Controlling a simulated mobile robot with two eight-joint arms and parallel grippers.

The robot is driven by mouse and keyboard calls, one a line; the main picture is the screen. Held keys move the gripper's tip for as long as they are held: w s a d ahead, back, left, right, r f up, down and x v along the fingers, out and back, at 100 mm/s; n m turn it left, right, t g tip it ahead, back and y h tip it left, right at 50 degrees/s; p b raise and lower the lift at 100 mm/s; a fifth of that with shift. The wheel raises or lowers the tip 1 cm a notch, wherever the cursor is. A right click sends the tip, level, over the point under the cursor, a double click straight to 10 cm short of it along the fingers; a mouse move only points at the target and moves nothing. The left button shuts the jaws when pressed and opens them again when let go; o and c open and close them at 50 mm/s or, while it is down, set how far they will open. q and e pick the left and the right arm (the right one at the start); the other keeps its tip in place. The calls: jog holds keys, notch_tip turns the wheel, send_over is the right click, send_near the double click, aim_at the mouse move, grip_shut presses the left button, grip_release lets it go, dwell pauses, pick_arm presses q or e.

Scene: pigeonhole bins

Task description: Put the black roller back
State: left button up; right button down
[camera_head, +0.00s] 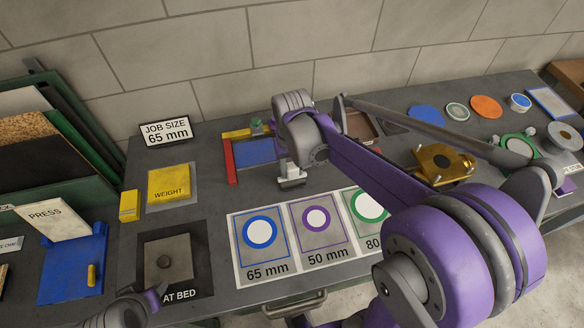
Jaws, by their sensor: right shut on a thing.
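My right arm comes in from the right, and its gripper (291,182) points down over the grey bench, just right of the blue pad. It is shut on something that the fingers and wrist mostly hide. I take it to be the black roller, though its shape cannot be made out, and no other black roller shows clearly.
The blue pad (255,152) has red and yellow edge bars. Printed size cards (262,270) lie in front. The yellow weight (168,186) and AT BED plate (169,258) are left. A brown tray (362,125), brass fixture (441,162) and several discs are right.

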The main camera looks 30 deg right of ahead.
jog(key=shift+f, duration=0.15)
jog(key=shift+c, duration=2.2)
grip_release()
notch_tip(320, 180, up, 12)
jog(key=shift+p, duration=0.35)
jog(key=shift+s+a, duration=0.15)
jog(key=shift+s, duration=0.05)
jog(key=s+a+f+n+t, duration=0.3)
jog(key=s+a+f+t, duration=0.2)
jog(key=s+f, duration=0.5)
jog(key=shift+s+a+t, duration=0.3)
jog(key=shift+s+a, duration=0.25)
jog(key=shift+s, duration=0.4)
